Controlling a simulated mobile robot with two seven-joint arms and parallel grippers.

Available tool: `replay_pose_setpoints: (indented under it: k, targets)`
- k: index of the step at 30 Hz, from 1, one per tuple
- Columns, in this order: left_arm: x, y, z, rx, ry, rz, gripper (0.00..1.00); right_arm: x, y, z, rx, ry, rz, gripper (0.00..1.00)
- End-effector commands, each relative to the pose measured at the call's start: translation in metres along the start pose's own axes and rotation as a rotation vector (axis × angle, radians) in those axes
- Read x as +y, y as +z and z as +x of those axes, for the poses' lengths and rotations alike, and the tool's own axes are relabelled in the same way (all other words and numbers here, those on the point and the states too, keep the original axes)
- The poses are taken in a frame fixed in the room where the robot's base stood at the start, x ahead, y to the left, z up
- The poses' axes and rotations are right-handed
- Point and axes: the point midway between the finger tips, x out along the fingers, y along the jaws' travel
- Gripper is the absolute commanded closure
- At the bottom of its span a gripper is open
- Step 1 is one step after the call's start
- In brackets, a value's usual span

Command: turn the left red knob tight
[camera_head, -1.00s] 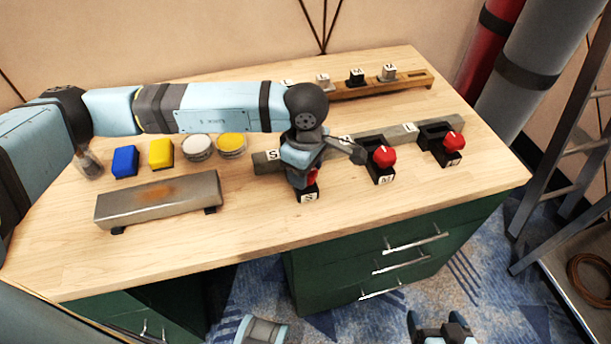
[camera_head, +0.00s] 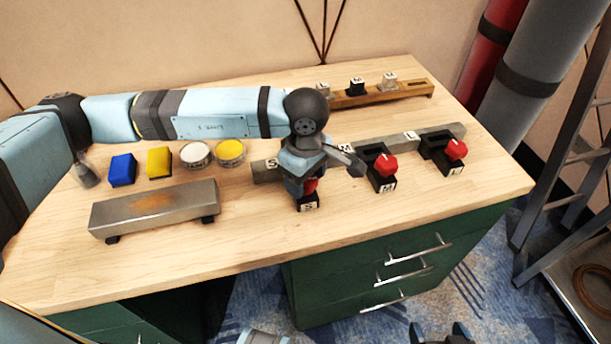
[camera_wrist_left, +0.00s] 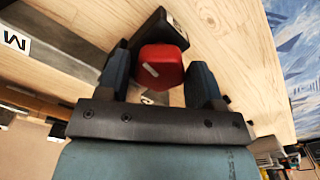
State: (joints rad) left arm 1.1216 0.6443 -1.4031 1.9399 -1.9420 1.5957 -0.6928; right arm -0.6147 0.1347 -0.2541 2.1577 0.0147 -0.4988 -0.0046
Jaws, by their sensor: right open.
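The left red knob (camera_head: 310,186) sits on a black block marked S at the front of the grey rail (camera_head: 404,139). It is mostly hidden behind my left gripper (camera_head: 306,178) in the head view. In the left wrist view the knob (camera_wrist_left: 161,68), with a white mark on its face, lies between the two fingers of my left gripper (camera_wrist_left: 160,75). My right gripper (camera_head: 440,334) is open and empty at the bottom edge of the head view, away from the desk top.
Two more red knobs, the middle one (camera_head: 386,166) and the right one (camera_head: 456,150), stand on the rail. A blue block (camera_head: 122,170), a yellow block (camera_head: 159,162), two round tins and a metal bar (camera_head: 155,209) lie to the left. The front right of the desk is clear.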

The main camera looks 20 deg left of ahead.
Motion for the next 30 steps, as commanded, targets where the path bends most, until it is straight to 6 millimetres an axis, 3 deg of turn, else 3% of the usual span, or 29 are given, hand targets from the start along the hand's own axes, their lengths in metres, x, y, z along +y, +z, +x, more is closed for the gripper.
replay_pose_setpoints:
  k: [6, 10, 24, 30]
  targets:
    - [0.000, 0.000, -0.001, 0.000, 0.000, -0.001, 0.40, 0.000, 0.000, 0.000, 0.000, 0.000, 0.000, 0.15]
    - [0.001, 0.000, -0.012, 0.000, 0.001, -0.001, 0.40, 0.000, -0.001, 0.000, -0.001, 0.000, -0.001, 0.15]
    - [0.000, 0.000, -0.111, 0.001, 0.003, 0.000, 0.40, 0.001, 0.003, -0.001, -0.017, 0.005, -0.006, 0.15]
    - [0.000, 0.000, -0.134, 0.000, 0.001, 0.000, 0.40, 0.001, 0.001, -0.001, -0.017, 0.006, -0.006, 0.15]
